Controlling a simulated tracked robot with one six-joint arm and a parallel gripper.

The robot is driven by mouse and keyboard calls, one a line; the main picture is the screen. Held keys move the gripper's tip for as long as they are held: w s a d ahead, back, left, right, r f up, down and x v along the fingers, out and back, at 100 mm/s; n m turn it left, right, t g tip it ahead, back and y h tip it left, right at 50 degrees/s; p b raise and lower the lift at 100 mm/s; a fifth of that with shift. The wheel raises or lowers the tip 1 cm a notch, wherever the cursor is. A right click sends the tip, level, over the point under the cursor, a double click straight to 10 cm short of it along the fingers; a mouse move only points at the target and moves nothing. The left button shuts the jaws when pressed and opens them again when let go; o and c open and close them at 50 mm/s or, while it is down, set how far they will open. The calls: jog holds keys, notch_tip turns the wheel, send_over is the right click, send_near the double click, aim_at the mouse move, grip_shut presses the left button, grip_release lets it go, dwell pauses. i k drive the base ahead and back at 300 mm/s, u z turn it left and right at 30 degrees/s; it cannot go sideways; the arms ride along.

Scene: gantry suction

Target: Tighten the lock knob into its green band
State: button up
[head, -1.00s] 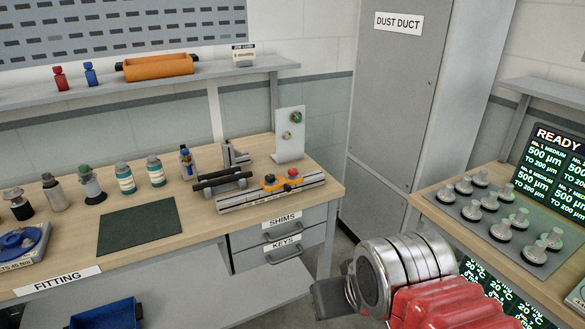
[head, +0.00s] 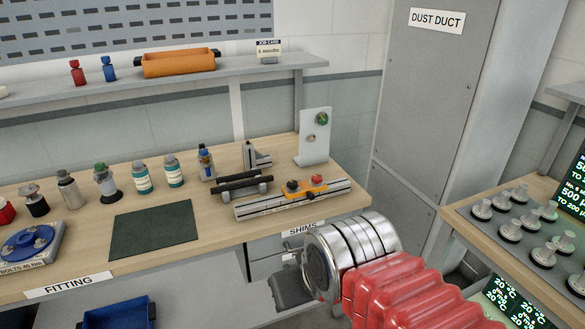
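A grey rail fixture (head: 255,209) lies on the fitting bench. An upright white plate (head: 313,150) behind carries a green knob (head: 322,118) and a brownish one. My gripper (head: 290,286) is in front of the bench's right end, below the rail and apart from it. Its dark fingers are partly hidden by my wrist, so their opening is unclear.
Black rollers (head: 240,185), a dark green mat (head: 153,230) and several bottles stand left of the rail. A shelf (head: 200,79) runs above. A tall grey cabinet (head: 430,90) and a second bench (head: 470,215) with several suction cups are at the right.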

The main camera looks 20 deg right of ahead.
aim_at(316, 179)
jog(key=u, duration=0.2)
jog(key=i, duration=1.15)
jog(key=z, duration=0.45)
